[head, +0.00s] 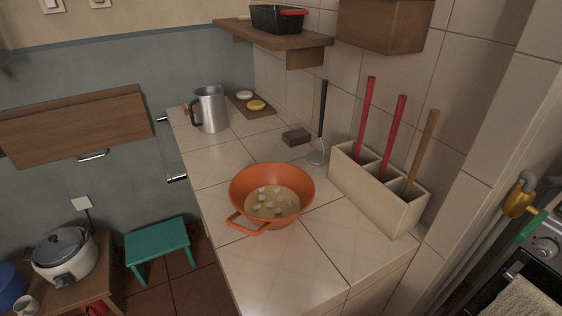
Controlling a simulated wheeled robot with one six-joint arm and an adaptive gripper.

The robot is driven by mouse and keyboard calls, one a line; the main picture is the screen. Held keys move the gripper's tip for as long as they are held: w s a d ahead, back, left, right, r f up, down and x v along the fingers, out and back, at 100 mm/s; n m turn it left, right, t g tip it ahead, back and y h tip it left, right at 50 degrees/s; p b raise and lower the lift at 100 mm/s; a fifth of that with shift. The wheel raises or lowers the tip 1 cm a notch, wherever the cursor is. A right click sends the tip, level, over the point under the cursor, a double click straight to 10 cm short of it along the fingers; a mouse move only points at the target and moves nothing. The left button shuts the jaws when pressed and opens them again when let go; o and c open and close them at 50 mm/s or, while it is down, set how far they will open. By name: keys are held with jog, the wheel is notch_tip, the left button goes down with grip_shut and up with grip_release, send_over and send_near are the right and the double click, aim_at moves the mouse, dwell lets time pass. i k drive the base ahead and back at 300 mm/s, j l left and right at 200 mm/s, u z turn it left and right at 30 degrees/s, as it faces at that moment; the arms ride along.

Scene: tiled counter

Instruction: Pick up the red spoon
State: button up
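Two long red handles stand upright, tilted slightly right, in a cream divided holder (375,197) on the counter's right side. One red handle (366,112) is in the left compartment and the other red handle (394,135) is in a compartment to its right. Their lower ends are hidden in the holder, so I cannot tell which is a spoon. Another small red piece (294,12) shows at the rim of a black container (272,19) on the wall shelf; its shape is unclear. My gripper is not in view.
A wooden handle (423,145) stands in the same holder. An orange colander (250,189) sits mid-counter. A metal jug (211,109) stands at the back left. The front counter is clear.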

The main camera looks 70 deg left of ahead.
aim_at(402, 101)
jog(key=k+j+u, duration=0.1)
jog(key=u, duration=0.25)
jog(key=k+j+u, duration=0.2)
jog(key=u, duration=0.15)
jog(key=k+j+u, duration=0.35)
jog(key=i+j+u, duration=0.2)
jog(key=u, duration=0.15)
jog(key=j, duration=0.1)
